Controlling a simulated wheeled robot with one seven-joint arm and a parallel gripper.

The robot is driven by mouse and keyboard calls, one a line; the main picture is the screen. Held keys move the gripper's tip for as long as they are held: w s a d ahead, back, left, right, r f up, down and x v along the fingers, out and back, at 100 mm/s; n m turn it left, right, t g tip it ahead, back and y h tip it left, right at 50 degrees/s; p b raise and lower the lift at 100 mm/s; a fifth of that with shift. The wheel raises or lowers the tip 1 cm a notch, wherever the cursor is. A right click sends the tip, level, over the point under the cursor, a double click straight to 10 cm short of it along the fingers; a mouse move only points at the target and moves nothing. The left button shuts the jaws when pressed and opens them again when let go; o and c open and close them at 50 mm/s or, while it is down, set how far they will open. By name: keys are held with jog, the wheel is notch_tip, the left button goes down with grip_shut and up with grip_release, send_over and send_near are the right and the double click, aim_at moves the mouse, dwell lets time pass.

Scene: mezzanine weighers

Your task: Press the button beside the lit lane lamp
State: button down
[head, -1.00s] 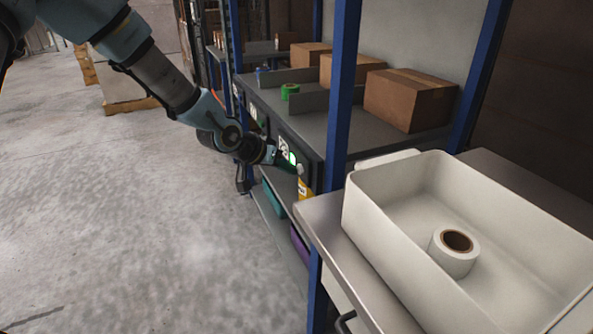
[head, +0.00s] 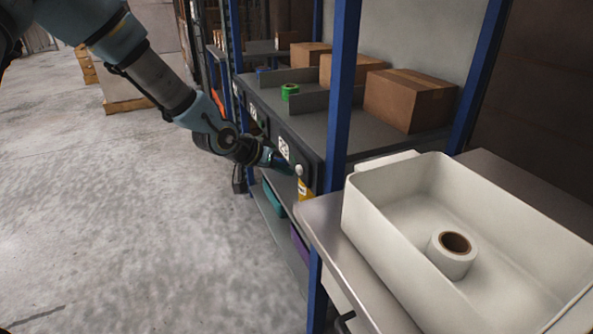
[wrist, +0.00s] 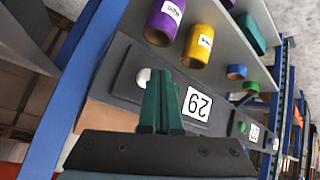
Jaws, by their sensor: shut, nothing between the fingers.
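A dark panel on the shelf edge carries a label reading 29 (wrist: 196,104), also visible in the head view (head: 284,148). A pale, rounded lamp (wrist: 143,77) sits on the same panel, and it shows in the head view (head: 299,170); I cannot tell for sure whether it is lit. My gripper (wrist: 162,88) has its green fingers shut and empty, over the panel between lamp and label. It shows in the head view (head: 290,168) right at the panel. The panel's button is hidden behind the fingers; whether they touch it I cannot tell.
Another lane panel with its own label (wrist: 254,132) lies further along the shelf edge. A blue upright (head: 341,100) and a white bin (head: 400,215) holding a tape roll (head: 453,254) stand to the right. Purple (wrist: 164,22) and yellow (wrist: 198,46) rolls are on the lower shelf.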

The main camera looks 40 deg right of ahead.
jog(key=shift+w+a+p, duration=0.35)
jog(key=shift+a+p, duration=0.1)
jog(key=shift+a, duration=0.45)
jog(key=shift+w+a+p, duration=0.35)
jog(key=shift+a+p, duration=0.1)
jog(key=shift+a, duration=0.45)
jog(key=shift+w+a+p, duration=0.35)
jog(key=shift+a+p, duration=0.1)
jog(key=shift+a, duration=0.45)
jog(key=w+a+r+n+t+y+p, duration=0.1)
jog(key=w+a+r+n+y, duration=0.2)
jog(key=a, duration=0.5)
jog(key=w+a+r+n+t+y+p, duration=0.15)
jog(key=w+a, duration=0.25)
jog(key=a, duration=0.5)
jog(key=w+a+r+n+t+y+p, duration=0.1)
jog(key=w+a+r+y+p, duration=0.2)
jog(key=a, duration=0.5)
jog(key=s+a+r+n, duration=0.2)
jog(key=a+r, duration=0.1)
jog(key=a, duration=0.4)
jog(key=s+a+r+n+g+y+p, duration=0.1)
jog(key=s+a+r+n, duration=0.1)
jog(key=a, duration=0.5)
jog(key=s+a+r+n, duration=0.3)
jog(key=a+r+n, duration=0.1)
jog(key=a, duration=0.3)
jog(key=shift+r+y+p, duration=0.3)
jog(key=shift+r+y, duration=0.05)
jog(key=shift+r, duration=0.25)
